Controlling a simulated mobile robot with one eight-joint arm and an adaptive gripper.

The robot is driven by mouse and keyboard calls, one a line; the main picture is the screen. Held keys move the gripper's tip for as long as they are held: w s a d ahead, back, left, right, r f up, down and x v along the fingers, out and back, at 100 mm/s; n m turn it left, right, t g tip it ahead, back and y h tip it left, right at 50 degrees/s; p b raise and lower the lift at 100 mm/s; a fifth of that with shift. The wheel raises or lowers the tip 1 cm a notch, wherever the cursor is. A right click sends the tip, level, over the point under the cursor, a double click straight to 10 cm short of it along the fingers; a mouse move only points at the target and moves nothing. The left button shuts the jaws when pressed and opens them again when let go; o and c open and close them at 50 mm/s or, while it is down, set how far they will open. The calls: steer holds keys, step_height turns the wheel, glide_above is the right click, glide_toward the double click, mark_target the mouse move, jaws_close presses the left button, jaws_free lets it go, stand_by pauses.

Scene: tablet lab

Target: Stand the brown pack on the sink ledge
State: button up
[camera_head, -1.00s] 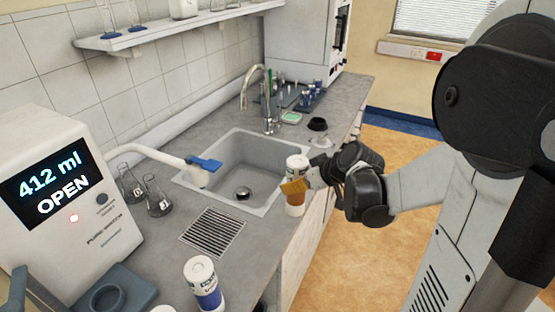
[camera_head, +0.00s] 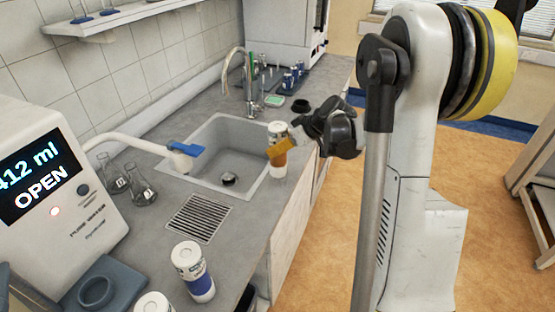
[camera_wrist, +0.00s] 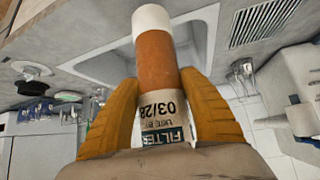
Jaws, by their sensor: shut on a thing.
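The brown pack (camera_head: 277,130) is a cylinder with a white end, a brown band and a printed white label. In the head view it is roughly upright at the right rim of the sink (camera_head: 259,187). I cannot tell whether its base touches the ledge. My gripper (camera_head: 281,148) is shut on it from the right, its orange-brown fingers on either side. In the wrist view the brown pack (camera_wrist: 157,60) lies between the two fingers (camera_wrist: 157,112), its white end pointing away. The fingers hide part of its sides.
A white and blue canister (camera_head: 194,272) stands on the near counter, beside a drain grate (camera_head: 199,217). Flasks (camera_head: 139,184) stand at left. A dark round item (camera_head: 301,106) lies behind my gripper.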

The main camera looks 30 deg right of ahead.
mark_target(277, 156)
steer(key=f+b, duration=0.1)
steer(key=f, duration=0.3)
steer(key=shift+w+f+b, duration=0.15)
steer(key=shift+w+b, duration=0.05)
steer(key=shift+b, duration=0.1)
steer(key=shift+a, duration=0.1)
steer(key=o, duration=1.4)
steer(key=shift+s, duration=0.1)
